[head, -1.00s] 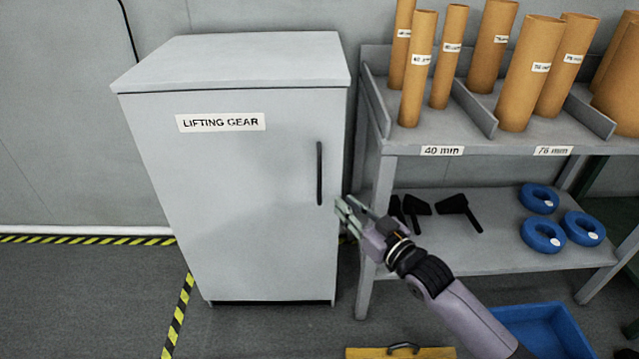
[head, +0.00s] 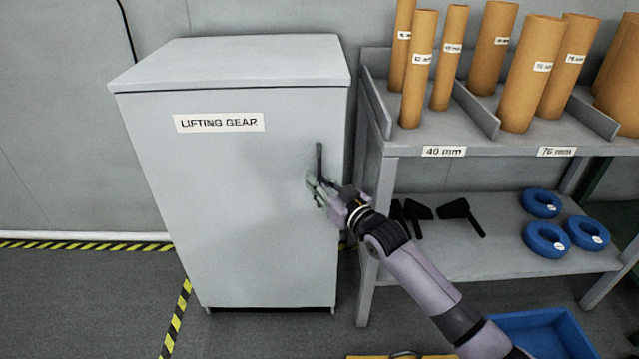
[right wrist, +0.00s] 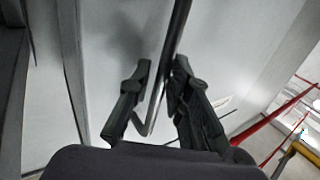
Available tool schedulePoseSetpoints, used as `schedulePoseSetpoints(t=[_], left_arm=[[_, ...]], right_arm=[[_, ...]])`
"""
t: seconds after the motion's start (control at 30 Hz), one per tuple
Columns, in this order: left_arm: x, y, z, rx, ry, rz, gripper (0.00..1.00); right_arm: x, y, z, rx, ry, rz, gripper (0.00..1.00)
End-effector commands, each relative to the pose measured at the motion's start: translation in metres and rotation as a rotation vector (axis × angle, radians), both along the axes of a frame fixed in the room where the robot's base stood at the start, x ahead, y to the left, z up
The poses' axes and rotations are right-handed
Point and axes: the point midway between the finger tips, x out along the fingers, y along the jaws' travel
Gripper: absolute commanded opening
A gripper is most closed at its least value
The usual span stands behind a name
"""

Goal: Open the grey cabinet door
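The grey cabinet (head: 235,200) stands against the wall, labelled "LIFTING GEAR", with its door shut. Its dark vertical bar handle (head: 319,160) is near the door's right edge. My right gripper (head: 314,188) is at the lower part of the handle and hides its lower end. In the right wrist view, the two fingers of my right gripper (right wrist: 160,72) are apart, one on each side of the handle (right wrist: 153,112). The right finger is very close to the bar; I cannot tell whether it touches. The left finger has a gap to it. My left gripper is out of view.
A grey shelf unit (head: 450,148) with brown tubes (head: 535,75) and blue rings (head: 545,240) stands close right of the cabinet. A blue bin (head: 545,330) and a yellow item (head: 395,356) are on the floor in front. The floor before the cabinet's left side is clear.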

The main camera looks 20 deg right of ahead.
Motion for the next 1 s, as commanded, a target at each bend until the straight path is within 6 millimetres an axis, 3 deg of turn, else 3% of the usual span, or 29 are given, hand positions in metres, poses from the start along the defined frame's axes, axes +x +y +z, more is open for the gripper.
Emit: schedulePoseSetpoints(t=[0.1, 0.37, 1.0], left_arm=[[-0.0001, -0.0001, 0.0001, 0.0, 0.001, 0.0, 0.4], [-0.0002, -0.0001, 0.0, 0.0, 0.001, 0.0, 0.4], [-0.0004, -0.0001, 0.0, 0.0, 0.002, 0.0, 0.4]], right_arm=[[-0.0002, 0.0, 0.0, 0.0, 0.0, 0.0, 0.17], [-0.0004, -0.0001, -0.0001, 0.001, 0.0, 0.0, 0.0], [-0.0004, -0.0002, -0.0002, 0.001, 0.0, 0.0, 0.0]])
